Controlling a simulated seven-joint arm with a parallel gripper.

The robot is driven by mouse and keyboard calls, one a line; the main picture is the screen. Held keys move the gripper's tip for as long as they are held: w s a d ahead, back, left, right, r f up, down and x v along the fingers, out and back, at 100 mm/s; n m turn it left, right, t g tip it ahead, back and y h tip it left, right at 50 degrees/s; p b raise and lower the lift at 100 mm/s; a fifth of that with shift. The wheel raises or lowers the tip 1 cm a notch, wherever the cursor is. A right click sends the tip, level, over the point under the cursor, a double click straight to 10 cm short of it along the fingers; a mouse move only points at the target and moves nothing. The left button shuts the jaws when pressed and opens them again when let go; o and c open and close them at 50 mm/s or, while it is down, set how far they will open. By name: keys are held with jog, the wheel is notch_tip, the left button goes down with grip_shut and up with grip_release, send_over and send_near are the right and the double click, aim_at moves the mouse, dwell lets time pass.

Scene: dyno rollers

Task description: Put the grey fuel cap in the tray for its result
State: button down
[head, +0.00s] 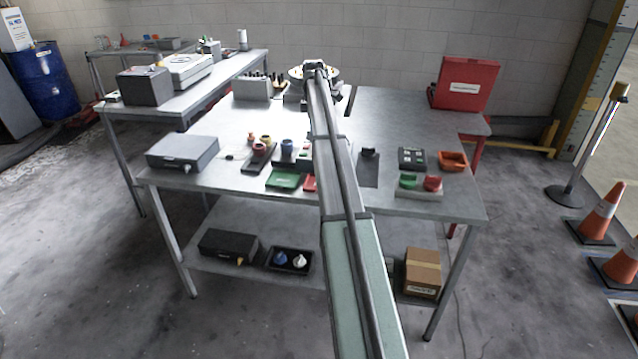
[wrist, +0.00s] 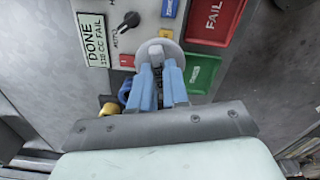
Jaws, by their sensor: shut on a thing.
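In the wrist view my gripper (wrist: 160,72) is shut on the grey fuel cap (wrist: 158,48), a round pale-grey piece at the fingertips. The cap is over the front of a grey tester (wrist: 128,48), whose display (wrist: 95,38) reads "DONE 110 CC FAIL". I cannot tell whether the cap touches the tester. A red tray (wrist: 226,18) marked FAIL lies to the upper right, and a green tray (wrist: 206,72) lies below it, right of the fingers. The head view shows the green tray (head: 284,179) and part of the red tray (head: 309,184); my arm hides the gripper and cap.
A blue cap (wrist: 124,90) and a yellow one (wrist: 108,108) sit left of the fingers. In the head view a grey case (head: 183,152) stands at the left of the table, and an orange bin (head: 453,160) at the right.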

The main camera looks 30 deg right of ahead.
jog(key=s+a+f+m, duration=0.2)
jog(key=s+a, duration=0.2)
jog(key=s, duration=0.7)
jog(key=shift+m, duration=0.7)
jog(key=shift+w+f, duration=0.15)
jog(key=shift+f, duration=1.5)
jog(key=shift+w+f, duration=0.15)
jog(key=shift+f, duration=1.5)
jog(key=shift+w+f, duration=0.15)
jog(key=shift+f, duration=1.5)
jog(key=shift+f, duration=0.1)
jog(key=c, duration=1.1)
grip_release()
notch_tip(320, 180, up, 12)
jog(key=shift+r, duration=0.15)
